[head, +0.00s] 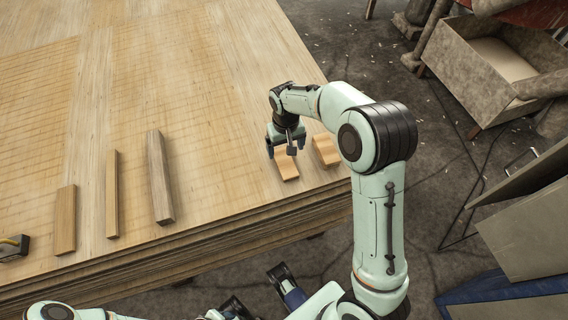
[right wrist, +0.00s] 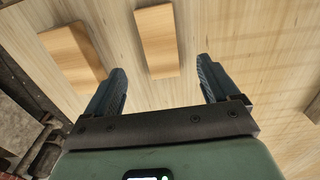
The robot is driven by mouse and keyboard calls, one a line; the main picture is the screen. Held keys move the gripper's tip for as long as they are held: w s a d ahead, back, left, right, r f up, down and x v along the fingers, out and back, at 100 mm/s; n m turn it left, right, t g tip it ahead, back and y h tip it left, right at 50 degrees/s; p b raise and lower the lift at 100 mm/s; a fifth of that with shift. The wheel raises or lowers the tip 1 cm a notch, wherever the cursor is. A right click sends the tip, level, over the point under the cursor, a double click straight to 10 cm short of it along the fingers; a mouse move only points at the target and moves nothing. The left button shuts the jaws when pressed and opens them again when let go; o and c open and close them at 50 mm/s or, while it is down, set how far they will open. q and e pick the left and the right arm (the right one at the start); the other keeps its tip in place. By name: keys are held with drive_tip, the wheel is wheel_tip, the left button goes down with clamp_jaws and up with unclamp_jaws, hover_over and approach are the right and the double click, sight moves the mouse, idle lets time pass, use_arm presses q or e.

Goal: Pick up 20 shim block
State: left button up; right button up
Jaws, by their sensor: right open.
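Two short, light orange-brown wooden blocks lie on the veneer stack near its right corner. One block (head: 287,165) is below my right gripper, and the other (head: 326,149) lies just right of it. No number is readable on either. My right gripper (head: 284,148) is open and empty above the first block. In the right wrist view, that block (right wrist: 157,42) lies ahead of and between the two fingers, apart from them; the other block (right wrist: 75,55) is left of the left finger. My left gripper (head: 262,291) shows only partly at the bottom edge; its jaw state is unclear.
Three longer wood pieces, a short one (head: 65,220), a thin one (head: 112,195) and a greyish one (head: 160,178), lie further left on the stack (head: 225,130). A tape measure (head: 14,247) is at the left edge. A crate (head: 480,75) stands on the floor.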

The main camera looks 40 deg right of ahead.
sight(285, 162)
wheel_tip(285, 162, down, 8)
drive_tip(key=shift+w+f+b, duration=0.1)
drive_tip(key=shift+f+b, duration=0.15)
drive_tip(key=shift+b, duration=0.55)
drive_tip(key=shift+r, duration=0.1)
drive_tip(key=c, duration=1.2)
